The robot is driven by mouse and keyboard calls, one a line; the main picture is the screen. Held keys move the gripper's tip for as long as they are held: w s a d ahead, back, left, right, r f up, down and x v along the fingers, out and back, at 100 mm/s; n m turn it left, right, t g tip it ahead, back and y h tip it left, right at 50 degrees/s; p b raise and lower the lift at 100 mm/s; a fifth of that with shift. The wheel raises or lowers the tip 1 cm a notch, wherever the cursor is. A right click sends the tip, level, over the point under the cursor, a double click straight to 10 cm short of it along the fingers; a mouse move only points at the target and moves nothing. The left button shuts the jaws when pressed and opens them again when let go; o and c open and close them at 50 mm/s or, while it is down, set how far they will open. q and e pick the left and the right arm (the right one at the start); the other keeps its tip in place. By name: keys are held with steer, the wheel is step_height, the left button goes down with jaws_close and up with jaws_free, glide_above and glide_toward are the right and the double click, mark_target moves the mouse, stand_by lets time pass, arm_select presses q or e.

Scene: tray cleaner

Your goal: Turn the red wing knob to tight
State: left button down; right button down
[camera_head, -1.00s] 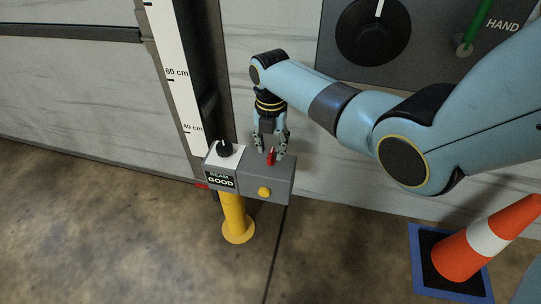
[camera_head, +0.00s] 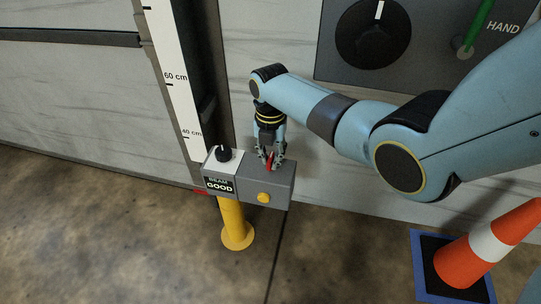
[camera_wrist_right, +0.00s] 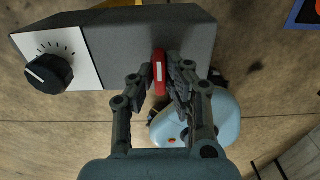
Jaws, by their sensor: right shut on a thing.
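The red wing knob (camera_head: 268,162) stands on the top of a grey box on a yellow post. In the right wrist view the red wing knob (camera_wrist_right: 159,72) shows a white stripe and lies between the two fingers. My right gripper (camera_head: 270,160) points down over the box and is shut on the knob; in the right wrist view its fingertips (camera_wrist_right: 160,82) are on either side of it. The finger parts hide some of the knob. I can read no tight mark near it. My left gripper is not in view.
The grey box (camera_head: 265,182) has a yellow button (camera_head: 263,198) in front. A black dial (camera_head: 224,153) sits on its white left part, above a "BEAM GOOD" display (camera_head: 219,185). A measuring strip stands behind. An orange cone (camera_head: 470,262) stands at lower right.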

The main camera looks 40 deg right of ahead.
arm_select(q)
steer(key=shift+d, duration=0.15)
arm_select(e)
steer(key=shift+r+m+p, duration=0.1)
steer(key=shift+m+p, duration=0.25)
steer(key=shift+m, duration=0.15)
steer(key=shift+m+p, duration=0.65)
steer(key=shift+m, duration=0.35)
steer(key=shift+m+p, duration=0.45)
steer(key=shift+m, duration=0.55)
steer(key=m+p, duration=0.1)
steer(key=m, duration=0.2)
steer(key=shift+m, duration=0.3)
steer(key=m+p, duration=0.1)
steer(key=m, duration=0.3)
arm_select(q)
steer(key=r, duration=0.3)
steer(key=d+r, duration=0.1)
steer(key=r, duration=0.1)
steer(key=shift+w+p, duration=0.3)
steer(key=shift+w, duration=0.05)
arm_select(e)
steer(key=m, duration=0.5)
